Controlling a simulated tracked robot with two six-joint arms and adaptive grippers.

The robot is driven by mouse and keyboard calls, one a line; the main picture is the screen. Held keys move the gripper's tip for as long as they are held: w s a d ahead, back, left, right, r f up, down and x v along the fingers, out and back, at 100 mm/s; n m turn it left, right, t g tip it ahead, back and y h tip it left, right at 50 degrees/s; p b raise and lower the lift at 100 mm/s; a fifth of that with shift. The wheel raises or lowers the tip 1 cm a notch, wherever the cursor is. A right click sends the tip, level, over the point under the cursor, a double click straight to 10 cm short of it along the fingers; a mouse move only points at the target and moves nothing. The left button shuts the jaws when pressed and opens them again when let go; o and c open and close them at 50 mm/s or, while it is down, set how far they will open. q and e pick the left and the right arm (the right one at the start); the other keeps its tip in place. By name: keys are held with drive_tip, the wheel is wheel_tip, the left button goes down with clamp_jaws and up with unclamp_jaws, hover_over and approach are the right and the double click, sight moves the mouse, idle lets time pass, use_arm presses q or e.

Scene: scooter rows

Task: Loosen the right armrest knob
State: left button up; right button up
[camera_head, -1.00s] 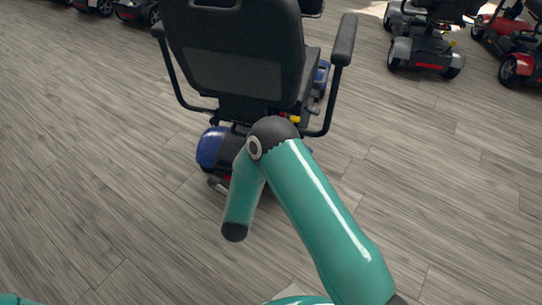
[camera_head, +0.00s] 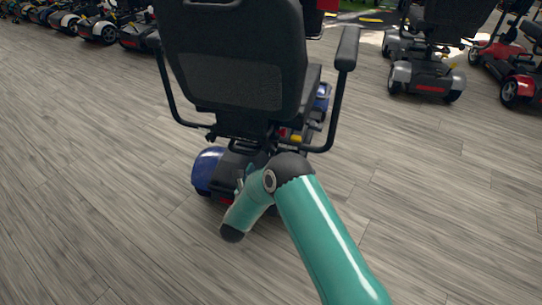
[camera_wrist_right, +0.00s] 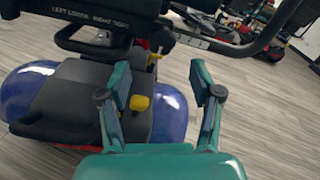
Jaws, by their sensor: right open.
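The blue scooter (camera_head: 207,170) stands ahead with its black seat back (camera_head: 232,75) toward me. Its right armrest (camera_head: 347,48) has a black tube (camera_head: 332,118) that curves in under the seat; the tube also shows in the right wrist view (camera_wrist_right: 238,49). A small dark part (camera_wrist_right: 160,39) sits by the tube's inner end; I cannot tell whether it is the knob. My right gripper (camera_wrist_right: 160,82) is open and empty, its fingers apart behind the seat, short of the tube. In the head view it is mostly hidden beyond my teal arm. My left gripper is out of view.
A yellow knob or lever (camera_wrist_right: 139,103) stands on the scooter's rear, below and between my fingers in the picture. A grey scooter (camera_head: 428,75) and a red one (camera_head: 515,90) stand at the right. More scooters line the back left. The wooden floor around is clear.

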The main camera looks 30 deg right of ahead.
sight(269, 152)
drive_tip(key=b+x, duration=0.1)
drive_tip(key=x, duration=0.6)
drive_tip(key=shift+w+d, duration=0.15)
drive_tip(key=shift+d, duration=0.05)
